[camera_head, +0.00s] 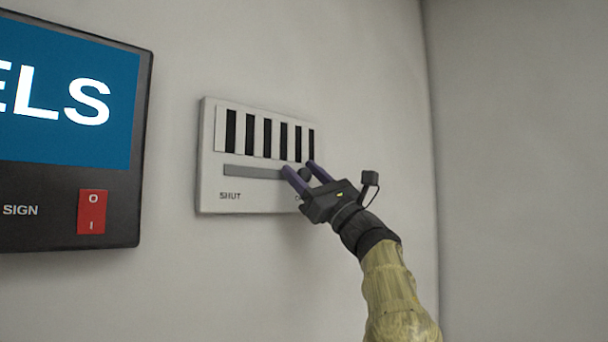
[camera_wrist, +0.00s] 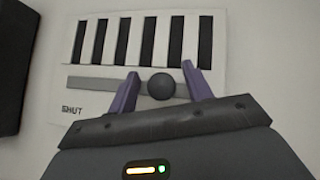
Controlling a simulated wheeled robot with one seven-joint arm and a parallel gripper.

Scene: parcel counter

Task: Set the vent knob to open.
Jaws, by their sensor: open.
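The vent panel (camera_head: 210,185) is a white plate on the wall with dark upright slits above a grey slot (camera_head: 250,172). It also shows in the wrist view (camera_wrist: 90,102). The label SHUT stands under the slot's left end; a label at the right is mostly hidden by my gripper. The round dark vent knob (camera_head: 305,173) sits in the right part of the slot, and shows clearly in the wrist view (camera_wrist: 161,88). My gripper (camera_head: 299,168) is open, its purple fingers (camera_wrist: 160,75) on either side of the knob with gaps visible. The slot's right end is hidden.
A dark sign box with a blue screen (camera_head: 70,95) and a red rocker switch (camera_head: 91,212) hangs on the wall left of the vent. Bare wall lies between them. A wall corner (camera_head: 430,150) stands to the right.

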